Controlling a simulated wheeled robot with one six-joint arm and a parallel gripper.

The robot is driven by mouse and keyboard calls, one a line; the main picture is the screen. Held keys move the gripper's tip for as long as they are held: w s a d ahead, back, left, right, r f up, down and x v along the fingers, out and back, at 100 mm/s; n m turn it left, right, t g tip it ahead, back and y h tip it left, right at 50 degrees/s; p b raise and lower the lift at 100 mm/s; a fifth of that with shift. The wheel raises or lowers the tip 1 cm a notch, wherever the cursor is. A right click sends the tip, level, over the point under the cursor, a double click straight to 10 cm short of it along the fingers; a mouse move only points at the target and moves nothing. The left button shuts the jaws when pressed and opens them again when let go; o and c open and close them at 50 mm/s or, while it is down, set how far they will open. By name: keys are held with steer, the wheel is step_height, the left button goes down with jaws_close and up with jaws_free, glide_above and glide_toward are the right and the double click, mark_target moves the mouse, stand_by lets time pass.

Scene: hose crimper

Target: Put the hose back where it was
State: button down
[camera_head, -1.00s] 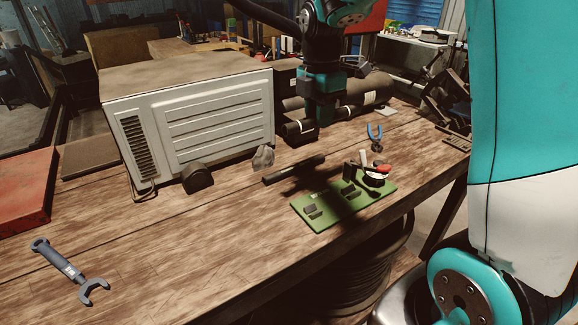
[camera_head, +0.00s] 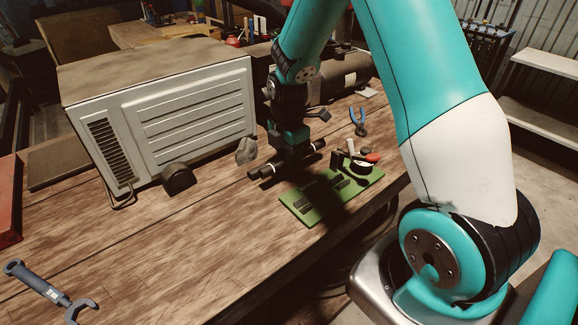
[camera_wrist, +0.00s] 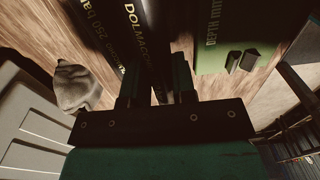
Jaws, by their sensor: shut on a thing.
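My gripper (camera_head: 290,150) is shut on the hose (camera_head: 310,149), a short dark tube with pale bands near its ends. It holds the hose crosswise, low over the workbench (camera_head: 190,240), in front of the grey louvred box. Whether the hose touches the wood, I cannot tell. Another dark bar lies close by it and is mostly hidden. In the wrist view my fingers (camera_wrist: 156,88) are around a dark tube with pale lettering (camera_wrist: 130,25). A green mat (camera_head: 297,213) lies just right of the hose.
The grey louvred box (camera_head: 185,125) stands behind left, with a black rounded block (camera_head: 178,178) and a grey lump (camera_head: 246,150) before it. A wrench (camera_head: 45,288) lies front left.

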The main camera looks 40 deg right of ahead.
mark_target(289, 177)
steer(key=shift+f+p, duration=0.3)
steer(key=shift+f, duration=1.9)
steer(key=shift+f, duration=0.2)
steer(key=c, duration=0.9)
jaws_free()
steer(key=shift+r, duration=0.15)
